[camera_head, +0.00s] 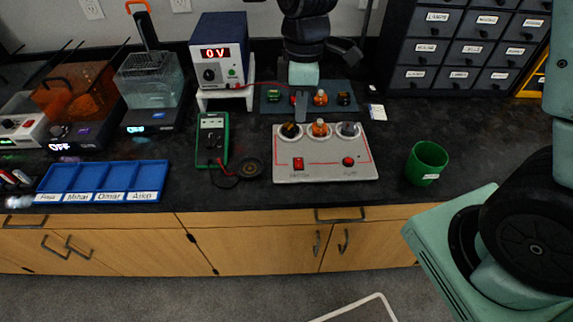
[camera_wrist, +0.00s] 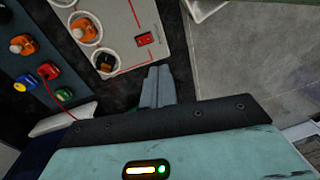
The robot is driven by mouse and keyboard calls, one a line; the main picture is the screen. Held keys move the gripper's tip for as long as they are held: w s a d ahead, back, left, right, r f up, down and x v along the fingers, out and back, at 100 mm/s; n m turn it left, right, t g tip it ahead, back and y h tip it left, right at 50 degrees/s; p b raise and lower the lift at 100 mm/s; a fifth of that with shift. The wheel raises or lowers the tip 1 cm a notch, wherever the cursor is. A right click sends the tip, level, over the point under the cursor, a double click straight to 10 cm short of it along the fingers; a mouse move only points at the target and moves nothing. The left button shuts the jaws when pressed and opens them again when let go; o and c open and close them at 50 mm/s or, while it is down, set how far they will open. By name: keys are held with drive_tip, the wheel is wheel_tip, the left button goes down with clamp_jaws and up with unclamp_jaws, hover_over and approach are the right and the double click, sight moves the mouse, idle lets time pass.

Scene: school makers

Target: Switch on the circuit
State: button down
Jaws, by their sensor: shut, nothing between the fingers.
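The grey circuit board (camera_head: 325,174) lies on the dark counter, with a red rocker switch (camera_head: 298,163) at its front left and a round red button (camera_head: 348,161) at its front right. Three round sockets along its back hold a dark part with yellow (camera_head: 291,130), an orange part (camera_head: 320,128) and a dark grey part (camera_head: 348,129). The power supply (camera_head: 220,52) behind reads 0V. In the wrist view my fingers (camera_wrist: 158,80) appear near the board edge, below the red switch (camera_wrist: 143,40).
A green multimeter (camera_head: 211,140) with leads and a round dark disc (camera_head: 250,168) lie left of the board. A green cup (camera_head: 427,161) stands to the right. A blue tray (camera_head: 103,178) is far left. Behind, a dark mat (camera_head: 268,101) holds several coloured parts.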

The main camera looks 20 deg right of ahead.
sight(299, 166)
drive_tip(key=shift+w+d+f+n, duration=0.25)
drive_tip(key=shift+w+f, duration=0.2)
drive_tip(key=shift+w, duration=0.15)
drive_tip(key=shift+w+d+f+n, duration=0.15)
drive_tip(key=shift+w+d+f, duration=0.1)
drive_tip(key=shift+w+f, duration=0.25)
drive_tip(key=f, duration=0.4)
drive_tip(key=s+f+p, duration=0.1)
drive_tip(key=f, duration=0.9)
drive_tip(key=shift+s+a, duration=0.25)
drive_tip(key=shift+s, duration=0.05)
